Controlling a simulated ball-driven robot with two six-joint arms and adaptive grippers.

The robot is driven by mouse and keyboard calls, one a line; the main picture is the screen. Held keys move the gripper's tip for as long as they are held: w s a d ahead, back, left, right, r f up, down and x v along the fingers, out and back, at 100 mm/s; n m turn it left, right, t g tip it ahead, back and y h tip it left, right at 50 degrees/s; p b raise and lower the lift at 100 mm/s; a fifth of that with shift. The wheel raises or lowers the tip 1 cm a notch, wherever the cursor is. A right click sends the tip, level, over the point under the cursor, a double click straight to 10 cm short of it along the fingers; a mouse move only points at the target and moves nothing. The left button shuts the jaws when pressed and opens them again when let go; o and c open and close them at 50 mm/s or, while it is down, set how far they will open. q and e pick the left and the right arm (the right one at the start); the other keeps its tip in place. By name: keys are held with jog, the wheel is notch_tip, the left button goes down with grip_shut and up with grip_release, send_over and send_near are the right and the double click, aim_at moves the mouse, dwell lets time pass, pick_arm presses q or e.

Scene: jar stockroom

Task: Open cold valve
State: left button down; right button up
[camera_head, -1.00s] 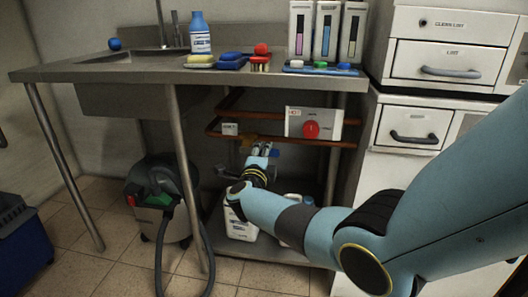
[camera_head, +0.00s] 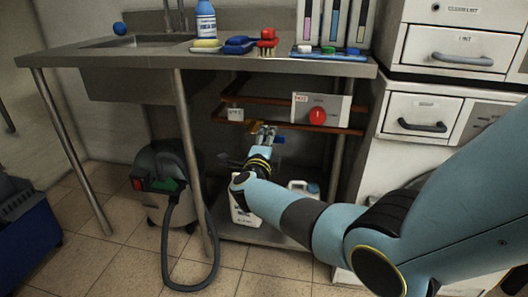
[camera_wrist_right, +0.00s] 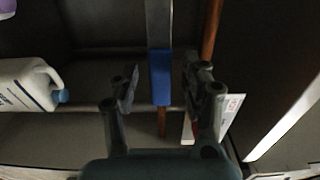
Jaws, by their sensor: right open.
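My right gripper (camera_head: 267,134) is open under the sink counter, in front of the copper pipes (camera_head: 262,99). In the right wrist view its two fingers (camera_wrist_right: 160,92) are spread apart. A blue handle-like piece (camera_wrist_right: 161,76), seemingly the cold valve's lever, shows between the fingers at the end of a grey bar. I cannot tell whether they touch it. In the head view the gripper hides most of the valve area; a small bit of blue (camera_head: 281,140) shows beside the fingertips. A small white label (camera_head: 235,114) hangs on the pipe to the left. My left gripper is not in view.
A white panel marked HOT (camera_head: 336,102) with a red knob (camera_head: 317,117) is just right of the gripper. White jugs (camera_head: 243,211) stand on the lower shelf. A vacuum cleaner (camera_head: 165,185) and table leg (camera_head: 193,170) stand to the left. The counter (camera_head: 150,55) is above.

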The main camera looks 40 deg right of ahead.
jog(key=v, duration=1)
jog(key=shift+a, duration=0.15)
jog(key=shift+s, duration=0.15)
jog(key=s+a+f+n+g+y+p, duration=0.1)
jog(key=s+a+f+n+y+p, duration=0.1)
jog(key=s+f+n+y, duration=0.5)
jog(key=s+a+f+n+g+p, duration=0.1)
jog(key=s+f+n+p, duration=0.2)
jog(key=s+f+n, duration=0.6)
jog(key=s+a+f+n+g+y+p, duration=0.1)
jog(key=s+a+f+n+y+p, duration=0.2)
jog(key=s+f, duration=0.85)
jog(key=s+f+n+g+y, duration=0.1)
jog(key=s+f+n+g, duration=0.1)
jog(key=s, duration=0.7)
jog(key=s+f+n+g, duration=0.1)
jog(key=s+n+g, duration=0.2)
jog(key=s, duration=0.6)
jog(key=s+f+n+g+y, duration=0.1)
jog(key=s+f+n+g, duration=0.1)
jog(key=s, duration=0.7)
jog(key=shift+d+f+n+g+y, duration=0.35)
jog(key=shift+n+g, duration=0.35)
jog(key=shift+n, duration=0.3)
jog(key=shift+c, duration=0.2)
